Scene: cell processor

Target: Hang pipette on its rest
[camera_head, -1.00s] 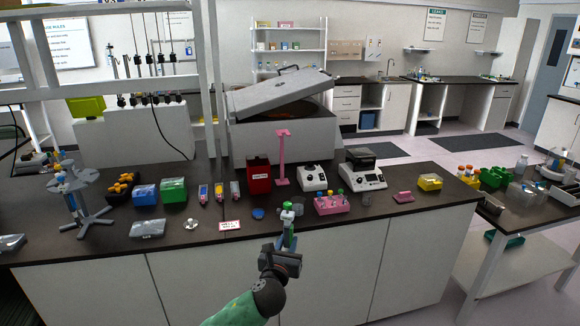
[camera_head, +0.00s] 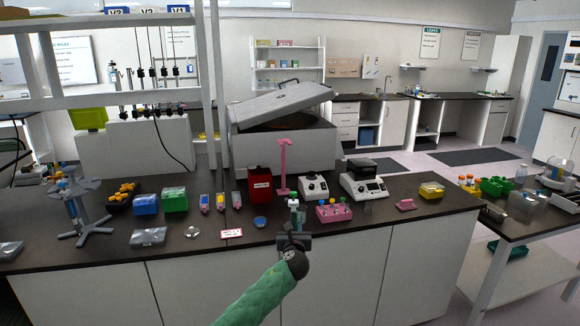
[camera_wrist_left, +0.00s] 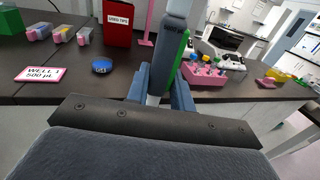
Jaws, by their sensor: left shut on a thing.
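My left gripper (camera_head: 294,236) is at the front edge of the dark bench, shut on a grey and green pipette (camera_head: 294,212). The pipette stands roughly upright. In the left wrist view the pipette (camera_wrist_left: 174,50) sits between the blue fingers of the left gripper (camera_wrist_left: 160,92); its lower end is hidden. A pink upright stand (camera_head: 283,165) with a short crossbar is behind the pipette, apart from it. A grey carousel stand (camera_head: 82,212) with blue pipette-like tools stands at the far left. I cannot tell which stand is the rest. My right gripper is out of view.
A red box (camera_head: 260,184) stands left of the pink stand. A pink tube rack (camera_head: 333,213) is just right of the pipette. A blue dish (camera_head: 260,222) and a white label card (camera_head: 231,233) lie to the left. Small white machines (camera_head: 364,186) are behind the rack.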

